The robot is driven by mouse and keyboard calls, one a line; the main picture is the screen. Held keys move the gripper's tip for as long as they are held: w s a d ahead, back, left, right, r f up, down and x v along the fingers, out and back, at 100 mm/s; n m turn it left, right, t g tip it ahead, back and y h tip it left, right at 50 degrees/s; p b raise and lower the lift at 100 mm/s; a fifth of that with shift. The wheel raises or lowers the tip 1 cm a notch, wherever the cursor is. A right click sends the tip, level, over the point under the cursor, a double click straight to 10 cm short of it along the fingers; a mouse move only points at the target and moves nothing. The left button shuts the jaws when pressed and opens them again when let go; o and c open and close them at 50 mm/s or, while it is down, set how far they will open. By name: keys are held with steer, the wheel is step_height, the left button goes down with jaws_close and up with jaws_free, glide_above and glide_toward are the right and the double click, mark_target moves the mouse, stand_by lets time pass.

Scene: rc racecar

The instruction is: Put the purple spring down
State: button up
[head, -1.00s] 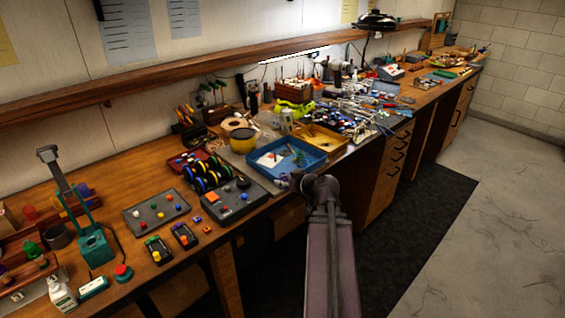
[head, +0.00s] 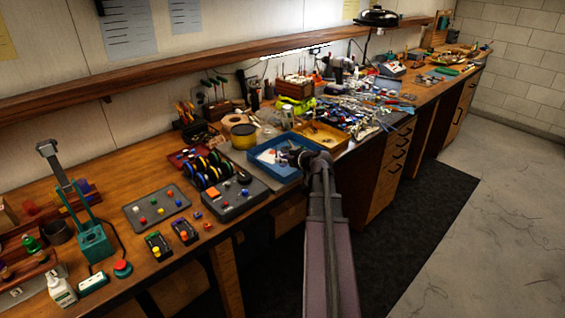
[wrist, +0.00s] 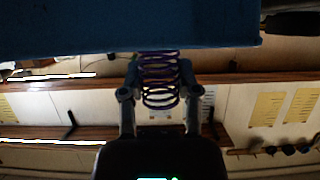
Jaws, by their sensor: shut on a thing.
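The purple spring (wrist: 160,84) is between the two fingers of my gripper (wrist: 159,72) in the wrist view, and the fingers are shut on it. The spring's coils reach up to the edge of the blue tray (wrist: 60,28), which fills the top of that view. I cannot tell whether the spring touches the tray. In the head view my gripper (head: 299,157) is at the right part of the blue tray (head: 268,172), over or just inside it. The spring cannot be made out in the head view.
A yellow-brown tray (head: 322,136) with small parts lies right behind the blue tray. Cluttered tools (head: 350,112) fill the bench further right.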

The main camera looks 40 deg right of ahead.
steer(key=shift+w+d+f, duration=0.15)
steer(key=shift+w+d, duration=0.8)
steer(key=shift+w, duration=0.3)
steer(key=shift+w+d, duration=0.15)
steer(key=shift+w, duration=0.1)
steer(key=shift+w+d+f+b, duration=0.15)
steer(key=shift+f+b, duration=0.35)
steer(key=shift+w+d+f+b, duration=0.1)
steer(key=shift+w+f+b, duration=0.05)
steer(key=shift+f+b, duration=1.2)
steer(key=shift+b, duration=0.1)
steer(key=shift+f, duration=0.15)
steer(key=o, duration=0.7)
steer(key=shift+o, duration=0.2)
steer(key=shift+r, duration=0.25)
